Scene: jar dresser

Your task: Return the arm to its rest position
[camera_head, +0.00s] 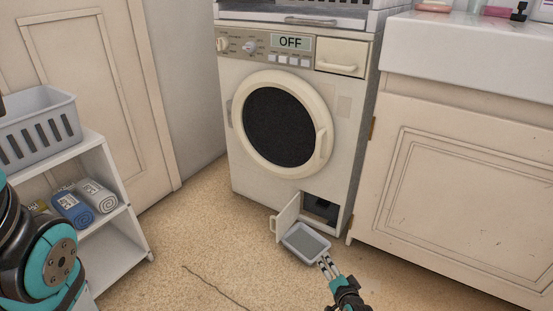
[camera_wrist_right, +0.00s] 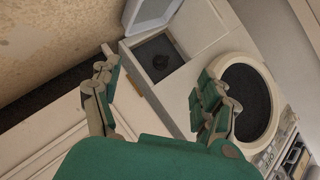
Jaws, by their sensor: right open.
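My right gripper (camera_head: 325,262) is at the lower middle of the head view, in front of the washing machine (camera_head: 220,150). In the right wrist view its fingers (camera_wrist_right: 157,75) are spread with nothing between them. In the head view the fingertips are by the near right corner of a shallow grey tray (camera_head: 305,243); I cannot tell whether they touch it. The tray is below the machine's open lower hatch (camera_head: 321,208), whose small door (camera_head: 287,216) is swung out to the left. My left arm shows at the left edge, but its gripper is out of frame.
A white shelf (camera_head: 127,238) with rolled towels (camera_head: 97,195) and a grey basket (camera_head: 40,125) stands at the left. A cream cabinet (camera_head: 455,185) under a white sink (camera_head: 470,55) is at the right. Carpeted floor (camera_head: 190,245) is free between them, apart from a thin dark line.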

